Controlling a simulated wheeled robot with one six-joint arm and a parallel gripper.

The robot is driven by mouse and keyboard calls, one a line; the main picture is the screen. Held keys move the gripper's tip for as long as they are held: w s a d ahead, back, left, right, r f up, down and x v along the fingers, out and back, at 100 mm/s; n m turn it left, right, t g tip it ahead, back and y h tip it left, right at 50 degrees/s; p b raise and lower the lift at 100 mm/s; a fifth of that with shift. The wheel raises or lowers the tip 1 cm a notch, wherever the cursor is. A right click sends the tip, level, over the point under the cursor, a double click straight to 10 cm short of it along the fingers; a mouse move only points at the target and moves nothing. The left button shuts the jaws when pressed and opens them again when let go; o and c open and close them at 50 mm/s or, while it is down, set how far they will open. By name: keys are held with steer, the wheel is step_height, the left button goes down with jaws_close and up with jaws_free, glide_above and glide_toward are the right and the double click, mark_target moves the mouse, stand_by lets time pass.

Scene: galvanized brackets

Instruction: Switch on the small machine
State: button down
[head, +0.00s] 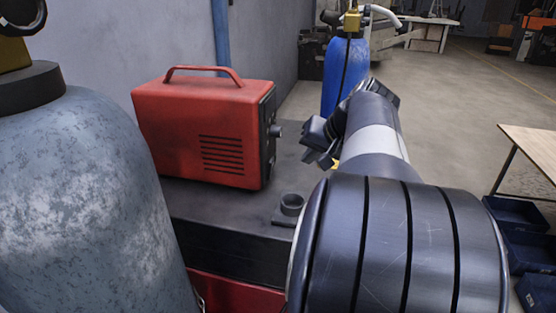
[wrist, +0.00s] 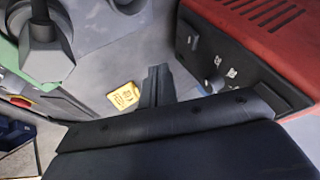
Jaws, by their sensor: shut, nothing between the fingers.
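The small machine is a red box (head: 200,125) with a top handle and side vents, standing on a dark surface. Its dark front panel faces right in the head view, with a round knob sticking out (head: 276,131). In the wrist view the red machine (wrist: 272,35) is at the upper right. Its black panel bears a grey knob (wrist: 213,86) and small pale marks; I cannot tell which part is the switch. My gripper (head: 314,150) is shut and empty, right of the panel and apart from it. Its shut fingers (wrist: 155,86) show left of the panel in the wrist view.
A grey cylinder (head: 85,190) stands at the near left. A blue cylinder (head: 346,75) stands behind my arm. A small dark cup-like fitting (head: 291,204) is on the surface below the panel. A yellow tag (wrist: 124,95) lies left of the fingers.

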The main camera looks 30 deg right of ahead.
mark_target(270, 168)
steer(key=x, duration=0.6)
steer(key=shift+p, duration=0.3)
steer(key=w+a, duration=0.1)
steer(key=w+a+p, duration=0.1)
steer(key=shift+w+r, duration=0.15)
steer(key=shift+w, duration=0.1)
steer(key=shift+w+a, duration=0.35)
steer(key=shift+w, duration=0.05)
steer(key=shift+p, duration=0.35)
steer(key=shift+w+a+r+g+h+p, duration=0.1)
steer(key=shift+w+a+g+h+p, duration=0.2)
steer(key=shift+p, duration=0.4)
